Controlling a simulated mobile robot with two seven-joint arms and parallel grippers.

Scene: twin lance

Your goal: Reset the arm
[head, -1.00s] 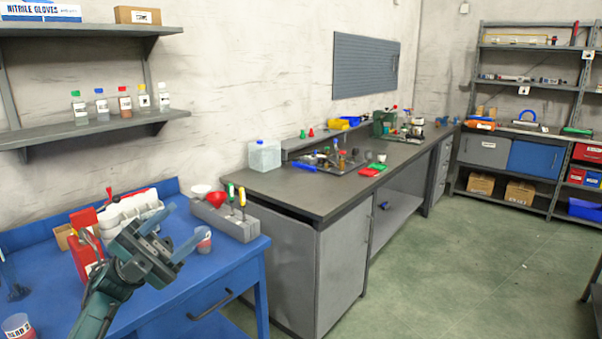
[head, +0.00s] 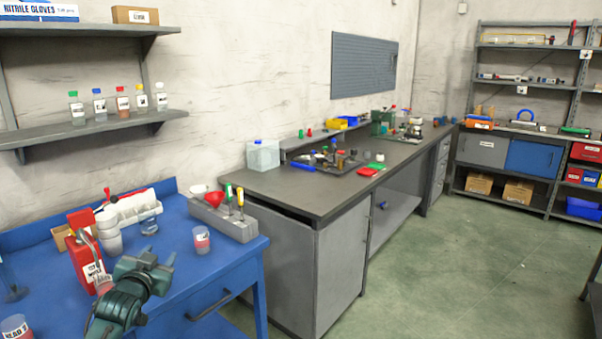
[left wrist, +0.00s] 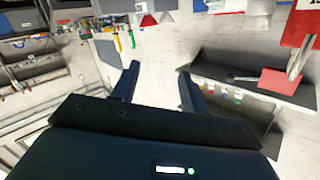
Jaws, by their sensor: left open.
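My left gripper (head: 165,271) is in the lower left of the head view, over the front part of the blue workbench (head: 180,247). Its two dark fingers (left wrist: 159,72) are spread apart in the left wrist view, with nothing between them. My left arm comes up from the bottom edge of the head view. My right gripper does not show in either view.
A labelled cup (head: 201,240) stands behind the gripper. A red canister (head: 84,262) stands left of it, beside stacked white cups (head: 108,234). A grey tool block (head: 226,218) sits at the bench's right end. Open floor (head: 455,250) lies to the right.

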